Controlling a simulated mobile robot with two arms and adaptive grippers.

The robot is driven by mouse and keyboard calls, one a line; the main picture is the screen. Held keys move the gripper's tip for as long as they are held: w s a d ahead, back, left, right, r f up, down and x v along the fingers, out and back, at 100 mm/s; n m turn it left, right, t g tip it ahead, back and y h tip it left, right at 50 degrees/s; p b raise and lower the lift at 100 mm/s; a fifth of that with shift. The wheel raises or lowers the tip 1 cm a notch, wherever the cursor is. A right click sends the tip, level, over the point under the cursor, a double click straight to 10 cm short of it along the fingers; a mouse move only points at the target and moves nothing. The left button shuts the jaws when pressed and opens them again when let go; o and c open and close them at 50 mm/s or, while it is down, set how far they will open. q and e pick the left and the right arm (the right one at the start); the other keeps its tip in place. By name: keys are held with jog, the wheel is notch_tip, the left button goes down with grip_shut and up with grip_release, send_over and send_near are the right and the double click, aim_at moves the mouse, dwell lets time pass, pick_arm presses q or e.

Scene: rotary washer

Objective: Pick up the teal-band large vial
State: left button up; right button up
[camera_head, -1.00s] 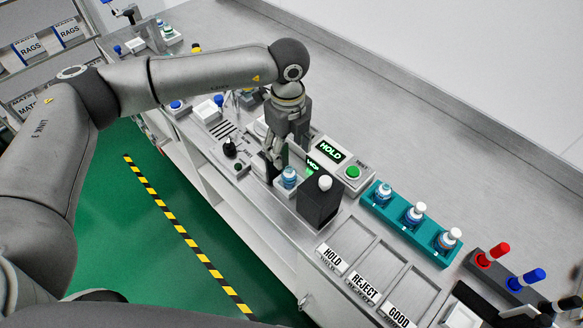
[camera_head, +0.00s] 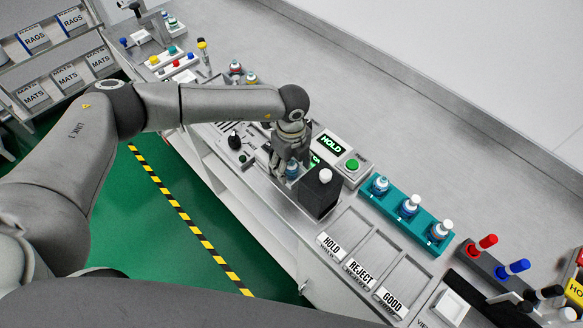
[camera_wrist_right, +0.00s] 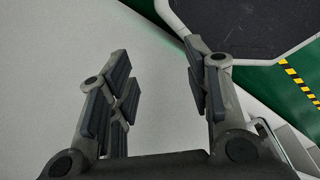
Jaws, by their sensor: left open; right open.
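A vial with a blue-teal band (camera_head: 292,169) stands upright beside a black box with a white knob, in front of the lit HOLD display. Its band colour is hard to tell at this size. My left gripper (camera_head: 283,170) points down at this vial, its fingers open and close against it. They partly hide the vial, and I cannot tell whether they touch it. Several vials with white or pale blue caps stand in a teal rack (camera_head: 395,222) to the right. My right gripper (camera_wrist_right: 160,88) shows in the right wrist view, open and empty.
The black box (camera_head: 319,194) stands close to the right of the left gripper. A green button (camera_head: 352,165) sits beside the HOLD display (camera_head: 330,144). HOLD, REJECT and GOOD trays (camera_head: 362,270) lie at the front edge. The bench behind the rack is clear.

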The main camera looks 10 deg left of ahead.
pick_arm(q)
jog(key=c, duration=1.2)
jog(key=shift+r, duration=0.1)
